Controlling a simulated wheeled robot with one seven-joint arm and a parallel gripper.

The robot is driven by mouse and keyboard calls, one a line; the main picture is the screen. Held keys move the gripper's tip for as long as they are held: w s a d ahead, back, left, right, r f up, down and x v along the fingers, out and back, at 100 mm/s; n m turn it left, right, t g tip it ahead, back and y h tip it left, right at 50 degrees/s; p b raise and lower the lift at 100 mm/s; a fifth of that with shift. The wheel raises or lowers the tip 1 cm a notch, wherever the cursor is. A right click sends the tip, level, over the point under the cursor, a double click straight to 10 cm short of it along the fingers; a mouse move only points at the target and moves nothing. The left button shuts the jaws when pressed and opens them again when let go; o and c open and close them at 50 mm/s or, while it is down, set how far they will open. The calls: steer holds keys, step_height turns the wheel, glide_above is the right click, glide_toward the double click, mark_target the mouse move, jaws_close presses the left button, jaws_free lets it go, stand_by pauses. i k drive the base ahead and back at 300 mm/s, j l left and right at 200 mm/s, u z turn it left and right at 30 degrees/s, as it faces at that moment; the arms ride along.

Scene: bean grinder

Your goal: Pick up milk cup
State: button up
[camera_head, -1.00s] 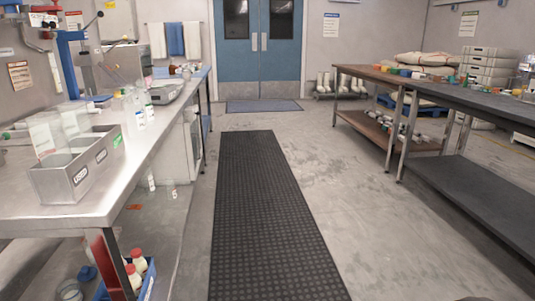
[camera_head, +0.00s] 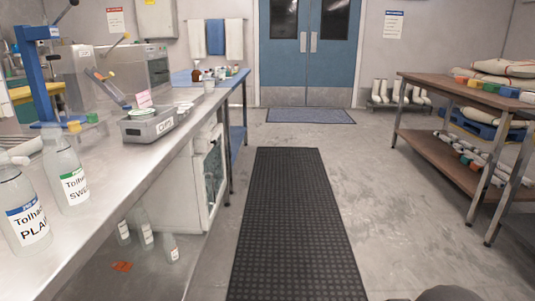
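I cannot make out for sure which thing is the milk cup. A grey metal bin (camera_head: 148,130) with a white label, small and hard to read, stands on the steel bench at the left. It holds a light green-grey item. Small cup-like things (camera_head: 222,73) stand at the far end of the bench, with a small white container (camera_head: 208,86) nearer. They are too small to identify. My gripper is not in view.
The steel bench (camera_head: 110,155) runs along the left, with two labelled bottles, a plain one (camera_head: 22,212) and another (camera_head: 68,177), at its near end. A black floor mat (camera_head: 290,215) lies clear down the aisle. A brown-topped table (camera_head: 470,95) stands right; blue doors (camera_head: 309,50) close the far end.

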mark_target(208, 86)
steer(key=i+u, duration=0.1)
steer(key=i, duration=0.95)
steer(key=i+l+u, duration=0.1)
steer(key=i, duration=0.95)
